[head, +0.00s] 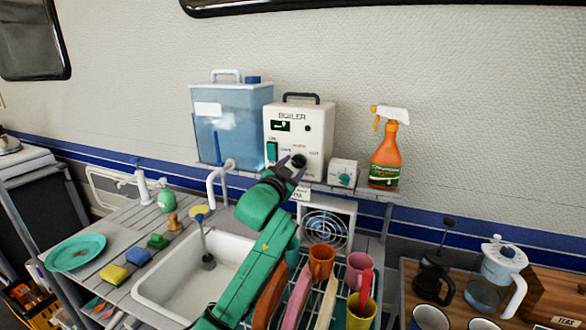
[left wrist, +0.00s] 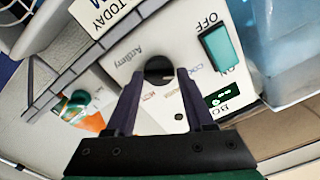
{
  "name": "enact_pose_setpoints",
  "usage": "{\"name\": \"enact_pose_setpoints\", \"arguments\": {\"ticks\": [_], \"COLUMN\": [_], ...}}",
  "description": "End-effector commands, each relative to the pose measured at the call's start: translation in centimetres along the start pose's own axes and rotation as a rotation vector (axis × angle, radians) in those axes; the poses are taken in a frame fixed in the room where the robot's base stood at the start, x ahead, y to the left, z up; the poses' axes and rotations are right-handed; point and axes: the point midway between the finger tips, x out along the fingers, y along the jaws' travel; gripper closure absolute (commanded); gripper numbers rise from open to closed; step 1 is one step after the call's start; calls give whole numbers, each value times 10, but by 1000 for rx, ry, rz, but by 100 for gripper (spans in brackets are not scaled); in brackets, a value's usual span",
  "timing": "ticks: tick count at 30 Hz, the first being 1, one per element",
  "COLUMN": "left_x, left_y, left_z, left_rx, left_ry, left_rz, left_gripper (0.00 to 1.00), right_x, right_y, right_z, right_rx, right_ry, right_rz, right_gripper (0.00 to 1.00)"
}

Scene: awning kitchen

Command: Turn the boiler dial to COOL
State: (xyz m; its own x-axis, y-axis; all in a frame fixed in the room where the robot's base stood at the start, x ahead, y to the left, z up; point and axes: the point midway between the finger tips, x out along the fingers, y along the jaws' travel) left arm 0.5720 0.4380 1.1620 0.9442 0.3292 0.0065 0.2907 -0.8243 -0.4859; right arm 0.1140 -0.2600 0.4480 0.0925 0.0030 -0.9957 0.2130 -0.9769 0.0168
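The white boiler (head: 314,130) stands on the shelf against the wall, with a black handle on top and a small display. Its round dark dial (head: 298,160) is low on the front face. My left gripper (head: 292,166) reaches up to the dial from below. In the left wrist view the dial (left wrist: 158,67) shows upside down between the two spread fingertips (left wrist: 161,73). I cannot tell whether the fingers touch it. Small labels surround the dial, but its pointer position is not readable. My right gripper is in neither view.
A teal switch (head: 271,151) is left of the dial. A blue water tank (head: 231,125) stands left of the boiler; a small white box (head: 342,173) and orange spray bottle (head: 386,158) stand right. Below are a sink (head: 180,290) and a rack with several mugs.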

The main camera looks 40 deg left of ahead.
Motion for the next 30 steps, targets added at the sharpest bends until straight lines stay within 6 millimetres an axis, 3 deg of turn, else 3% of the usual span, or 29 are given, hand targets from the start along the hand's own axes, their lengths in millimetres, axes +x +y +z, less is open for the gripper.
{"name": "enact_pose_setpoints", "arguments": {"ticks": [1,2,14,17,26,30], "left_x": [-1,0,-7,-23,-113,-126], "left_y": [-3,-3,1,1,1,-6], "left_z": [-4,-3,1,1,2,-9], "left_rx": [1,1,1,1,1,-8], "left_ry": [7,6,-2,-2,-4,-11], "left_rz": [-6,-5,2,2,1,1], "left_gripper": [27,20,20,20,20,20], "right_x": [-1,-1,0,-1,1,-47], "right_y": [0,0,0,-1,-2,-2], "right_z": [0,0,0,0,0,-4], "right_rx": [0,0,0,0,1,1], "right_ry": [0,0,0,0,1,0], "right_rz": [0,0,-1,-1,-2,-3], "right_gripper": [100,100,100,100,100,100]}}
